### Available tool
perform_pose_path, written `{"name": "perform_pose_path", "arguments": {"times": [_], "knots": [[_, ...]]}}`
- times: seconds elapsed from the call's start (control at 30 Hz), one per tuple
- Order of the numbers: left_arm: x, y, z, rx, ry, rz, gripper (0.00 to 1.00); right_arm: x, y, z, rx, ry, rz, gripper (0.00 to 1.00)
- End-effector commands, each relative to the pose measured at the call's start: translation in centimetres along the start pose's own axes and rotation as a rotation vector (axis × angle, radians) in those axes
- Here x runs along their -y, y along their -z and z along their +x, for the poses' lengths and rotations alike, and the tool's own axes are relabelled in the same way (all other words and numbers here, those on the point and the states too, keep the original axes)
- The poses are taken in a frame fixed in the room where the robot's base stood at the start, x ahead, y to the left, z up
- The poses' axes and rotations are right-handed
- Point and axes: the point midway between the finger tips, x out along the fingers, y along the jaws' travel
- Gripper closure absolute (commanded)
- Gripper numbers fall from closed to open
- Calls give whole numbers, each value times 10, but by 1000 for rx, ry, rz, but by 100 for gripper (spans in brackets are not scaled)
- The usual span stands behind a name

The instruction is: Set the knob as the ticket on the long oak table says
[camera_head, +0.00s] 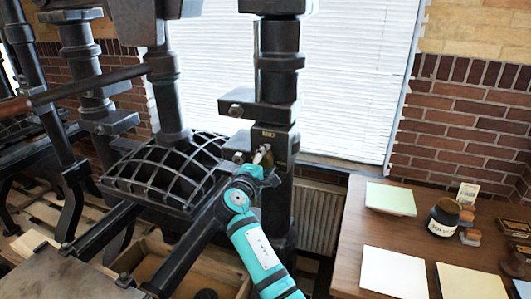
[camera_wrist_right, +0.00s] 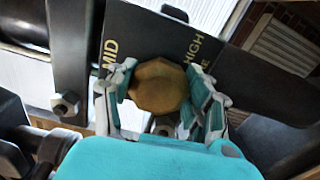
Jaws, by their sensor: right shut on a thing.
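The brass, many-sided knob (camera_wrist_right: 158,87) sits on a dark dial plate (camera_wrist_right: 150,35) on the press upright. The plate shows gold lettering: MID at left of the knob and HIGH at upper right; part of another word is cut off. My right gripper (camera_wrist_right: 160,98) is shut on the knob, with a finger at each side. In the head view my right gripper (camera_head: 262,160) reaches up to the press upright and partly covers the knob. No pointer mark on the knob can be made out. A small upright printed card (camera_head: 468,193), perhaps the ticket, stands on the wooden table; its text is too small to read. My left gripper is not in view.
The dark iron press (camera_head: 275,80) fills the middle, with a ribbed platen (camera_head: 170,170) to the left. The wooden table (camera_head: 350,225) at right holds a dark ink jar (camera_head: 443,218), a pale green pad (camera_head: 391,199) and paper sheets (camera_head: 394,273). A wooden box lies below the press.

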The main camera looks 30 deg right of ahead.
Motion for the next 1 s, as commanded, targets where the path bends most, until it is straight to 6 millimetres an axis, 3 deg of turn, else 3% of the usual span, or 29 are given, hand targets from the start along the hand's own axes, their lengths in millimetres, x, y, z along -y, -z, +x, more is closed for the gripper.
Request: {"name": "perform_pose_path", "arguments": {"times": [0.03, 0.4, 1.0], "knots": [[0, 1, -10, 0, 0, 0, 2, -4, 0, 0, -2, 1, -48, 81], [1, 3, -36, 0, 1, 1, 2, -3, 1, 0, -2, 1, -336, 81], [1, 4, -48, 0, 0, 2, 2, 1, 1, -1, -2, 3, -492, 82]]}}
